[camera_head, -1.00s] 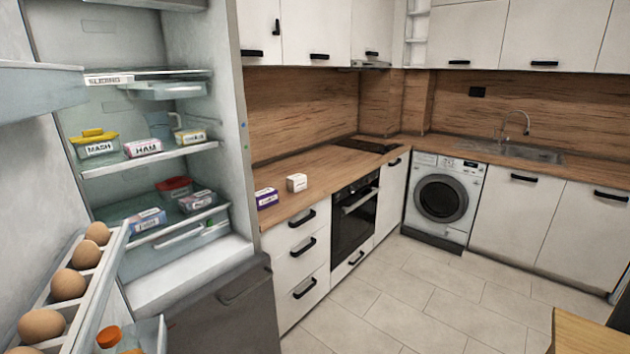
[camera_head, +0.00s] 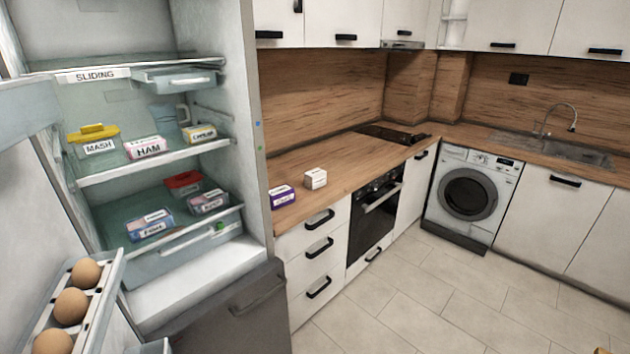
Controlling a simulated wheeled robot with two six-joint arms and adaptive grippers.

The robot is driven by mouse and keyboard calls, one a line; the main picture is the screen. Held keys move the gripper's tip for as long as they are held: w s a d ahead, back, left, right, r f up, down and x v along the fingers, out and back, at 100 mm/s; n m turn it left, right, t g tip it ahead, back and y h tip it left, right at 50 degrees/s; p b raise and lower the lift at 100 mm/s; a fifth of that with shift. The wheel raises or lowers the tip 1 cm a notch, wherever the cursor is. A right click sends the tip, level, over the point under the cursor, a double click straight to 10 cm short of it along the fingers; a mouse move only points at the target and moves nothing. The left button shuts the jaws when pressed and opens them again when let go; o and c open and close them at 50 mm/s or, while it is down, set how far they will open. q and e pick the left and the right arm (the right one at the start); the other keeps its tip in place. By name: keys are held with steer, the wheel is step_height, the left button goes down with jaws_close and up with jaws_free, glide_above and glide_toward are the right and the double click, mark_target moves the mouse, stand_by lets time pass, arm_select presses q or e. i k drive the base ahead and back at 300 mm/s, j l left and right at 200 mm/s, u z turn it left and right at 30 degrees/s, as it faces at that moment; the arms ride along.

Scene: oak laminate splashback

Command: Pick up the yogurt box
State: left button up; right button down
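I cannot read any label as yogurt, so I cannot tell which box is the yogurt box. A purple and white box (camera_head: 283,196) lies on the wooden counter near the fridge, its label too small to read. A plain-looking white box (camera_head: 315,179) stands just behind and right of it. In the open fridge, a blue and white box (camera_head: 150,226) and a greyish box (camera_head: 209,202) with unclear labels sit on the lower shelf beside a red-lidded container (camera_head: 183,183).
The upper fridge shelf (camera_head: 160,163) holds a yellow-lidded MASH container (camera_head: 97,139), a HAM box (camera_head: 146,148) and a small yellow-white box (camera_head: 199,133). The open fridge door with an egg rack (camera_head: 108,285) is at left. The counter (camera_head: 345,155) and tiled floor (camera_head: 420,305) are mostly clear.

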mark_target(316, 178)
steer(key=i+l, duration=0.6)
steer(key=i, duration=0.25)
steer(key=i+l, duration=0.2)
steer(key=i, duration=0.2)
steer(key=i+l, duration=0.2)
steer(key=i, duration=0.25)
steer(key=i+l, duration=0.2)
steer(key=i, duration=0.2)
steer(key=i+l, duration=0.2)
steer(key=i, duration=0.25)
steer(key=u, duration=1.95)
